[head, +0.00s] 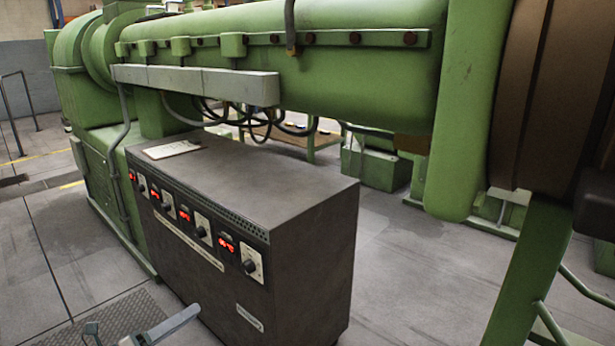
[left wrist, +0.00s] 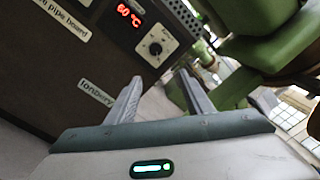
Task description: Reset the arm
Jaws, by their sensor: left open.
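My left gripper (head: 138,335) shows at the bottom edge of the head view, low in front of the dark control cabinet. Its two fingers stand apart with nothing between them. In the left wrist view the open fingers (left wrist: 158,100) point toward the cabinet's lower corner and the floor beyond. The control cabinet (head: 305,235) has a row of red displays and knobs on its front. In the left wrist view one display (left wrist: 130,13) reads 60 °C, with a knob (left wrist: 155,48) beside it. My right gripper is in neither view.
A large green extruder (head: 350,75) runs above and behind the cabinet. A paper sheet (head: 172,149) lies on the cabinet top. A green support leg (head: 530,275) stands at the right. A metal railing (head: 12,110) stands at far left.

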